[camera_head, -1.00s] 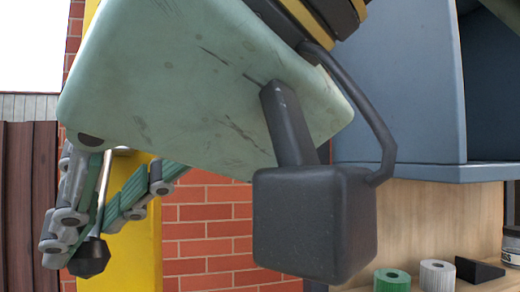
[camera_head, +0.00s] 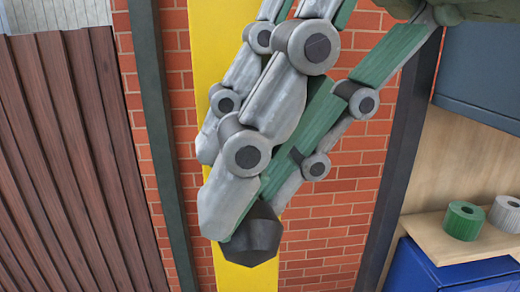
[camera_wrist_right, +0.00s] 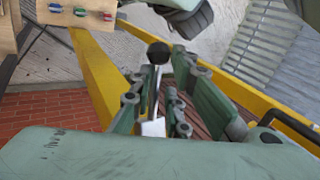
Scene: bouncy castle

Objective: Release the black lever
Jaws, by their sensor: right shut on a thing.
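The black lever shows its dark faceted knob (camera_head: 252,238) at the lower middle of the head view. My right gripper (camera_head: 236,205) comes down from the upper right with its grey and green jointed fingers closed around the lever, just above and beside the knob. In the right wrist view the lever's round black knob (camera_wrist_right: 158,53) tops a thin pale rod. The rod runs between the fingers of my right gripper (camera_wrist_right: 156,85) towards a small white block. The fingers hide most of the rod in the head view. My left gripper is not in view.
A yellow post (camera_head: 207,60) stands behind the fingers, against a red brick wall (camera_head: 335,200). A brown plank fence (camera_head: 70,160) is at the left. At the right, a wooden shelf (camera_head: 435,245) holds a green roll (camera_head: 464,220) and a white roll (camera_head: 507,213).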

